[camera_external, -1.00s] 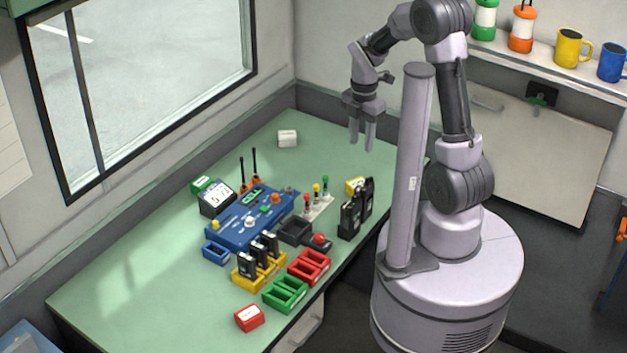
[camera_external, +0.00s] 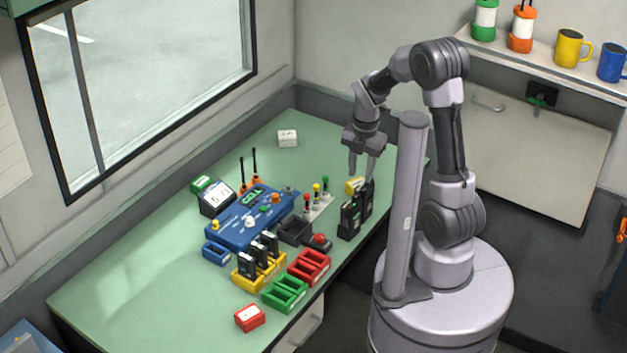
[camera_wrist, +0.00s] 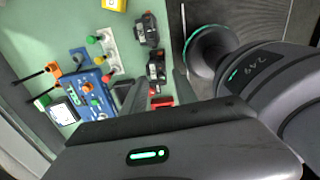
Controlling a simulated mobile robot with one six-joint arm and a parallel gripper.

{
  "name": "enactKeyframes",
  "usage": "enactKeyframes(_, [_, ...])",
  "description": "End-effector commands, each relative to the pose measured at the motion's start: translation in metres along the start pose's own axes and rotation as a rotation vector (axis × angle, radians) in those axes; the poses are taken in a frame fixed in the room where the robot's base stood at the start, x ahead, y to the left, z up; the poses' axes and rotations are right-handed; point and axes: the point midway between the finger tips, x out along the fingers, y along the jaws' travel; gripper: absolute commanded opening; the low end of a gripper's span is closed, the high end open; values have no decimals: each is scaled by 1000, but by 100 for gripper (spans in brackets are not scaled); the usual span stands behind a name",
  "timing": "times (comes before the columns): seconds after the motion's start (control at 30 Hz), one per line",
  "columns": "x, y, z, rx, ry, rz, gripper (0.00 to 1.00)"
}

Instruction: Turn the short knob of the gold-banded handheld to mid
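Two black handhelds stand near the right edge of the green bench, a front one (camera_external: 350,219) and a rear one (camera_external: 367,200). They also show in the wrist view, one higher (camera_wrist: 148,30) and one lower (camera_wrist: 157,70). More black handhelds (camera_external: 258,252) stand in the yellow rack. I cannot make out a gold band or a short knob on any of them. My gripper (camera_external: 364,166) points down, open and empty, just above the two right-hand handhelds. Its fingers (camera_wrist: 153,95) are apart in the wrist view.
A blue console (camera_external: 245,222) with coloured knobs lies left of the handhelds. Coloured levers (camera_external: 317,200) and a yellow box (camera_external: 355,186) are close by. Red (camera_external: 308,267) and green (camera_external: 285,293) trays sit in front.

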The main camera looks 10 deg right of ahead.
Motion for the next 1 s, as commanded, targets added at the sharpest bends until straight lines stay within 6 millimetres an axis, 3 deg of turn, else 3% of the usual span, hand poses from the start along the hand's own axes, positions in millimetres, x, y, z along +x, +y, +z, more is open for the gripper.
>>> enactKeyframes(0.03, [20,-1,0,-1,1,-3,35])
enactKeyframes(0.1, [37,-1,0,-1,1,-3,35])
enactKeyframes(0.3, [64,0,0,-1,-1,0,35])
enactKeyframes(0.6, [67,0,0,0,-1,0,35])
enactKeyframes(0.63, [67,0,0,0,-1,0,33])
enactKeyframes(0.8, [67,0,0,0,-1,0,0])
enactKeyframes(1.0, [66,0,0,8,-1,0,0])
